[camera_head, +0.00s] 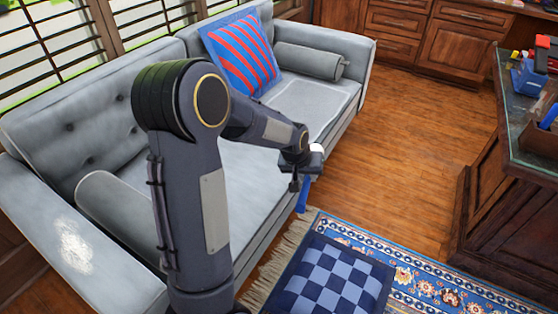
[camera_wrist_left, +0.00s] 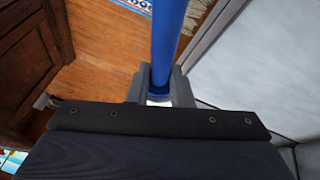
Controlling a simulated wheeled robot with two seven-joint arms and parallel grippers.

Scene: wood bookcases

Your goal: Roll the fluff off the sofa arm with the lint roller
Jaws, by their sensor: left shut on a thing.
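The grey sofa (camera_head: 262,160) runs along the windows. A patch of whitish fluff (camera_head: 74,246) lies on its near left arm (camera_head: 40,210). My left gripper (camera_head: 304,178) is out over the sofa's front edge, far to the right of the fluff. It is shut on the lint roller (camera_head: 303,196), whose blue handle hangs down. In the left wrist view the blue handle (camera_wrist_left: 169,40) stands between the fingers (camera_wrist_left: 160,88). A small white part shows just above the gripper in the head view; I cannot tell whether it is the roller head. My right gripper is not in view.
A striped cushion (camera_head: 240,52) and a grey bolster (camera_head: 308,61) lie at the sofa's far end; another bolster (camera_head: 120,210) lies by the near arm. A checked floor cushion (camera_head: 332,280) is on the rug (camera_head: 425,285). A glass-topped desk (camera_head: 515,120) stands right. Wooden floor between is clear.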

